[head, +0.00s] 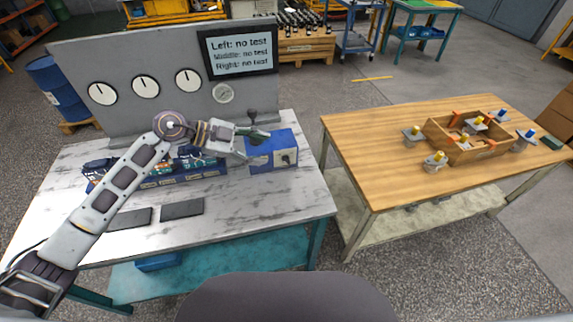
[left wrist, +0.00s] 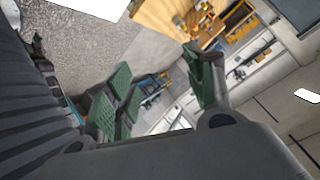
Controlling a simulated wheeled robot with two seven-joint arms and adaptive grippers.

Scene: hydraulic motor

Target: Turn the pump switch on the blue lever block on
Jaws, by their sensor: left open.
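The blue lever block (head: 262,160) stands near the right end of the marble-topped bench in the head view. A black lever with a knob (head: 252,114) rises from behind its top left. The small dark switch (head: 287,158) sits on a pale plate on its front face. My left gripper (head: 256,145) is open and empty, at the block's upper left, left of the switch. It overlaps part of the block, and I cannot tell whether it touches. In the left wrist view my left gripper's green-padded fingers (left wrist: 160,82) are spread apart. My right gripper is not in view.
Another blue block with several parts (head: 180,177) lies left of the lever block. A wooden table (head: 370,150) with a parts tray stands right, across a gap.

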